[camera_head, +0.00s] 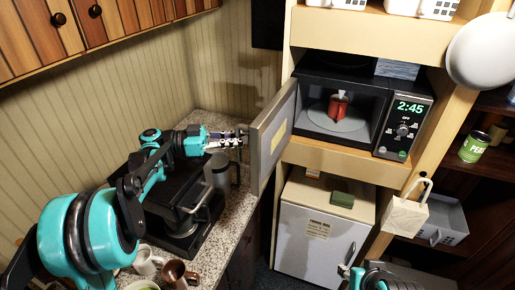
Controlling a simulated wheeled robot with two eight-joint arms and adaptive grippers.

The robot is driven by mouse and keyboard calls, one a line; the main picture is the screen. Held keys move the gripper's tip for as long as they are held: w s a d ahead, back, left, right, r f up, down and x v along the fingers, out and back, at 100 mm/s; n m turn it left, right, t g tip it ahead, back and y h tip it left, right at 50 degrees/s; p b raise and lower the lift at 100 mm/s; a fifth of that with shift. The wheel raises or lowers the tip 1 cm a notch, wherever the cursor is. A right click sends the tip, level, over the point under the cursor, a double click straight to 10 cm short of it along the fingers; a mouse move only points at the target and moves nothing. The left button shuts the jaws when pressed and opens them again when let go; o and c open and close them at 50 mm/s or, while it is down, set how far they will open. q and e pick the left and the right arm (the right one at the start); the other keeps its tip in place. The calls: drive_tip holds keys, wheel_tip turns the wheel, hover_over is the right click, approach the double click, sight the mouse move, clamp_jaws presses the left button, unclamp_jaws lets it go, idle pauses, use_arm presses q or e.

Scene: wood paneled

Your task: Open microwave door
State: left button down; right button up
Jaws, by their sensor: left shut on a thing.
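The microwave (390,150) sits in the tall wooden shelf unit, its display reading 2:45. Its door (268,138) stands swung wide open to the left, seen nearly edge-on. Inside, a red mug (338,106) stands on the round turntable (352,122). My left gripper (241,136) reaches in from the left and is shut at the outer side of the door, on its handle, which is mostly hidden by the fingers. Part of my right arm shows at the bottom edge, with its gripper (347,271) low in front of the small fridge; its fingers are too small to judge.
A black coffee machine (165,215) and a grey metal cup (217,172) stand on the granite counter (232,200) under my left arm. Mugs (147,261) stand at the front. A white small fridge (300,235) is below the microwave. A green can (474,147) stands on the right shelf.

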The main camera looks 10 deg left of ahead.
use_arm(q)
drive_tip(key=shift+w+a, duration=0.35)
drive_tip(key=shift+a, duration=0.5)
drive_tip(key=shift+w+a, duration=0.35)
drive_tip(key=shift+a, duration=0.45)
use_arm(e)
drive_tip(key=shift+s+f, duration=0.15)
drive_tip(key=shift+s, duration=0.1)
use_arm(q)
drive_tip(key=c, duration=1.8)
unclamp_jaws()
drive_tip(key=shift+o, duration=1.3)
drive_tip(key=shift+s+a, duration=0.15)
drive_tip(key=shift+s, duration=0.05)
use_arm(e)
drive_tip(key=shift+s+a, duration=0.15)
drive_tip(key=shift+a, duration=0.05)
use_arm(q)
drive_tip(key=shift+w, duration=0.1)
drive_tip(key=v, duration=1.2)
